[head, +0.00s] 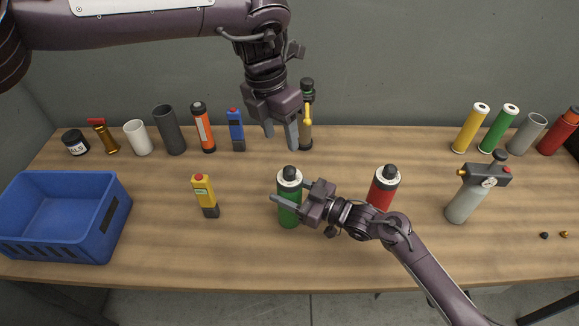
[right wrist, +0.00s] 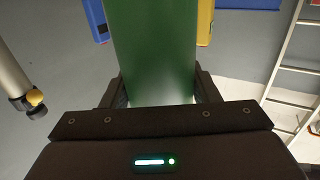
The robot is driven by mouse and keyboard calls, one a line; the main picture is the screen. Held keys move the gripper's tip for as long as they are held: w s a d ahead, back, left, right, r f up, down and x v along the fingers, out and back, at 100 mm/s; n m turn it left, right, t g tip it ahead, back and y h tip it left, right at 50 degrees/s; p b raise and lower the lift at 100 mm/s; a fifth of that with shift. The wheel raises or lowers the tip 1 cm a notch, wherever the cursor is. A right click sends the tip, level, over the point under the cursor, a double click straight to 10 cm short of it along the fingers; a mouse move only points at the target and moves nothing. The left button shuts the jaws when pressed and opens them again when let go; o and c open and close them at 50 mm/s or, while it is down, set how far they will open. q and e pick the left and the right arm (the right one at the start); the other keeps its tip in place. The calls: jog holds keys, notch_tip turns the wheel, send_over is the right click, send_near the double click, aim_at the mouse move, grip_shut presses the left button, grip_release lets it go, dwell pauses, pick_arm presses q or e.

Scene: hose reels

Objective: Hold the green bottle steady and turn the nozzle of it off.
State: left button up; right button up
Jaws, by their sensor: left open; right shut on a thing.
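The green bottle (head: 289,212) stands upright on the table in the middle of the head view, with a white collar and a black nozzle (head: 290,172) on top. My right gripper (head: 288,203) comes in from the right and is shut around the bottle's body. In the right wrist view the green body (right wrist: 152,50) sits between the two fingers. My left gripper (head: 281,136) is open and empty, pointing down, above and behind the bottle, apart from the nozzle.
A red bottle (head: 383,190) stands right of my right gripper, a yellow device (head: 204,194) to the left. A blue crate (head: 115,222) is at the left. A grey sprayer (head: 463,203) stands at right. Several cylinders line the back. A dark bottle (head: 307,132) stands close beside my left gripper.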

aim_at(290, 169)
pick_arm(q)
jog(key=f+n, duration=0.2)
jog(key=f, duration=0.1)
jog(key=d+f+n+y, duration=0.1)
jog(key=f+n, duration=0.1)
jog(key=f, duration=0.1)
jog(key=d+f+n, duration=0.1)
jog(key=f+n, duration=0.1)
jog(key=f, duration=0.2)
jog(key=shift+w+y, duration=0.1)
jog(key=shift+y, duration=0.3)
jog(key=c, duration=1)
